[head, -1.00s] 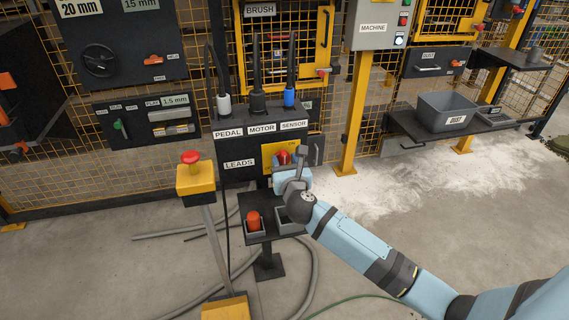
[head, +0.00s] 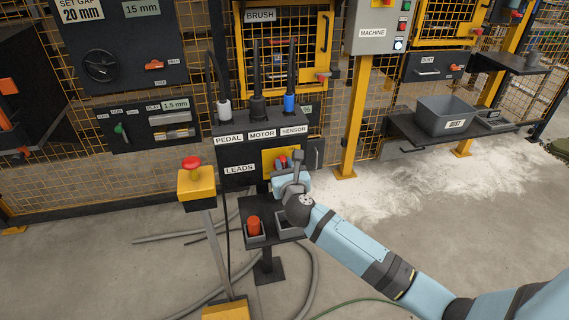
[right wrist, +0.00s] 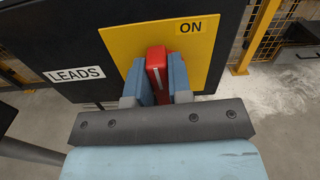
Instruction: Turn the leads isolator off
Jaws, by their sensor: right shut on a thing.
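The leads isolator is a red handle (right wrist: 158,66) on a yellow plate (right wrist: 119,40) marked ON, on the front of the dark box labelled LEADS (head: 239,169). The handle's white mark points up, slightly tilted in the right wrist view. My right gripper (right wrist: 160,82) has its two blue-grey fingers closed on the handle's sides. In the head view my right gripper (head: 290,170) hides much of the handle and plate. My left gripper is out of view.
Pedal, motor and sensor leads (head: 258,105) stand plugged in along the box top. A small shelf below holds an orange-red piece (head: 253,225) in a tray. A yellow post with a red button (head: 192,163) stands left. Hoses lie on the floor.

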